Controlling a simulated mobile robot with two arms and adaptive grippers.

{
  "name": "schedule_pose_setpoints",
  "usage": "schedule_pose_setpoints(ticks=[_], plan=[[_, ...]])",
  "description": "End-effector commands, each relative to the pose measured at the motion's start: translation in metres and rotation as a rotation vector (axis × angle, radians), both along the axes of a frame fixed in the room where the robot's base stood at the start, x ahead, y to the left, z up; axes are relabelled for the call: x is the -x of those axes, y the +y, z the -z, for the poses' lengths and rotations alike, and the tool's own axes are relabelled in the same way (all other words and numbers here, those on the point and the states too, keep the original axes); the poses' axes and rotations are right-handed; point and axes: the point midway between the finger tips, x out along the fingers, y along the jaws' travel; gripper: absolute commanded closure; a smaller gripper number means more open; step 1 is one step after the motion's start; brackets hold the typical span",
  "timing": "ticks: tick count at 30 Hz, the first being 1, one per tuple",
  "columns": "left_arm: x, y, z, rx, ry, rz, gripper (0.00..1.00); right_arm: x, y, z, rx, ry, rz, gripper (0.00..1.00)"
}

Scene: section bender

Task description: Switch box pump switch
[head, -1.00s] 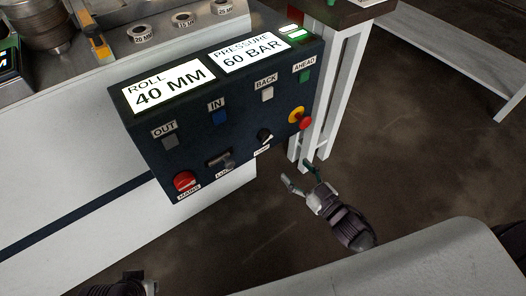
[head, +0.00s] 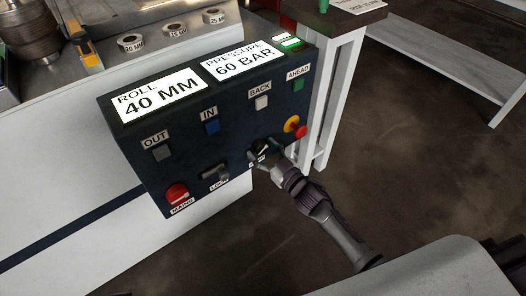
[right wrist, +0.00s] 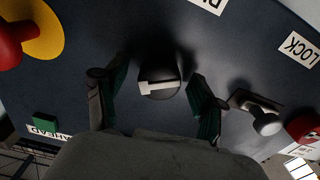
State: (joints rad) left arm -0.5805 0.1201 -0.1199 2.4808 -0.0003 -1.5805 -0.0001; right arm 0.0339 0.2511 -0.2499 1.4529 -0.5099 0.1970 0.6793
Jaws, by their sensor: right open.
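The switch box (head: 130,170) is a dark box with labelled controls and lit displays reading "ROLL 40 MM" and "PRESSURE 60 BAR". The pump switch is a black rotary knob with a pale bar; in the right wrist view the knob (right wrist: 160,82) sits between my fingers. My right gripper (head: 262,158) is open at the knob and partly hides it and its label in the head view. In the right wrist view my right gripper (right wrist: 155,98) has one finger on each side of the knob, with gaps visible. My left gripper is not in view.
A red mains knob (head: 176,194) and a lock (head: 215,172) lie left of the pump switch. A red and yellow emergency button (head: 294,127) lies close on the right. Buttons sit above. A white-legged table (head: 325,95) stands beside the box.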

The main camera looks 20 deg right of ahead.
Motion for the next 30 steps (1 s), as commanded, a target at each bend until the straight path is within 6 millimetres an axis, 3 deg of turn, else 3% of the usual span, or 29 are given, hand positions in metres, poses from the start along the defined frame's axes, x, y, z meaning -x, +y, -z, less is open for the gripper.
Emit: schedule_pose_setpoints(ticks=[8, 19, 30], plan=[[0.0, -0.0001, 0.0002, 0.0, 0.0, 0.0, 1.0, -0.0015, 0.0008, -0.0001, -0.001, 0.0, 0.0, 0.3], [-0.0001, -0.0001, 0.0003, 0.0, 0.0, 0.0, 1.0, -0.0012, 0.0007, 0.0, -0.001, 0.0, 0.0, 0.9], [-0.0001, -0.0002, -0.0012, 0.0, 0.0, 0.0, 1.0, -0.0012, 0.0006, -0.0003, 0.058, -0.021, 0.0, 0.9]])
